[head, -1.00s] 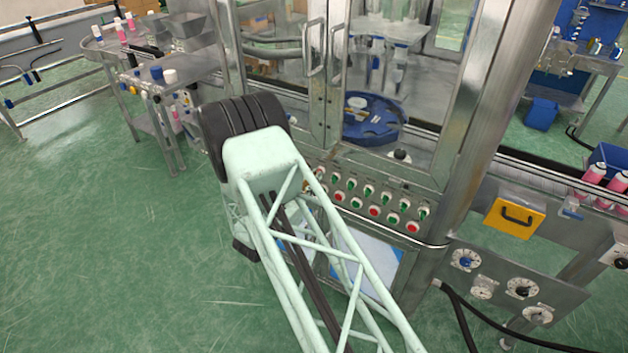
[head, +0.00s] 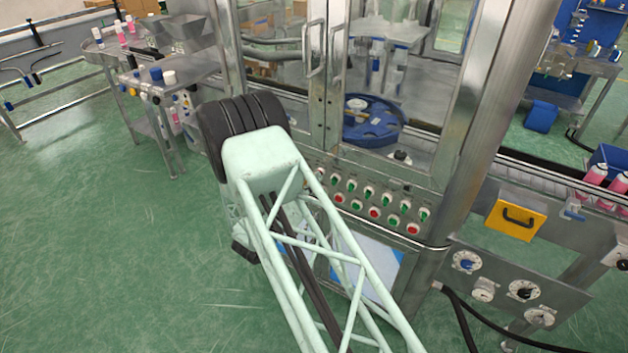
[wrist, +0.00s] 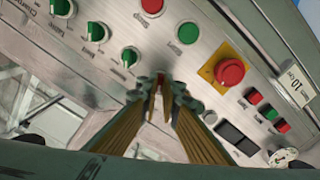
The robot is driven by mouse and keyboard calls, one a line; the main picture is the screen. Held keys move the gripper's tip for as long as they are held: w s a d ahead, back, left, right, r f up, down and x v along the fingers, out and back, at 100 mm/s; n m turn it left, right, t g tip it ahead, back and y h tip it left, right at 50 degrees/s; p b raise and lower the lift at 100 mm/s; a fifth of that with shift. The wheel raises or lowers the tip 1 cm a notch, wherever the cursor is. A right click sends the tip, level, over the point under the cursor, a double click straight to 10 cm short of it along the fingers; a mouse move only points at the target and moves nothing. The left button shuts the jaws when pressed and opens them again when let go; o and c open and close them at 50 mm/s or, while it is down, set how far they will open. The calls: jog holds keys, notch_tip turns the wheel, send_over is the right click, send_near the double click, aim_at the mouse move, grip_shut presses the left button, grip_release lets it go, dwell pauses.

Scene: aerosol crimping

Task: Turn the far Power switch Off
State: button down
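My gripper (wrist: 164,92) is in the wrist view, its two fingers drawn together with at most a narrow gap between the tips. It holds nothing visible. It is in front of a metal control panel (wrist: 150,52), and contact cannot be told. The panel carries green rotary knobs (wrist: 97,31), a red button (wrist: 152,6), a green button (wrist: 188,33) and a red emergency stop (wrist: 229,72) on a yellow plate. I cannot read which control is the Power switch. My arm hides the gripper in the head view.
The crimping machine has glass doors with metal handles (head: 313,48) and a blue turntable (head: 372,122) inside. A row of knobs and buttons (head: 373,212) runs along its front. Open green floor (head: 90,240) lies at left.

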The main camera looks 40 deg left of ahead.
dwell(0.3)
jog(key=c, duration=2.9)
grip_release()
jog(key=shift+o, duration=0.2)
jog(key=shift+s, duration=0.1)
jog(key=s+d, duration=0.1)
jog(key=s, duration=1)
jog(key=shift+s+d, duration=0.25)
jog(key=shift+s, duration=0.1)
jog(key=shift+r, duration=0.1)
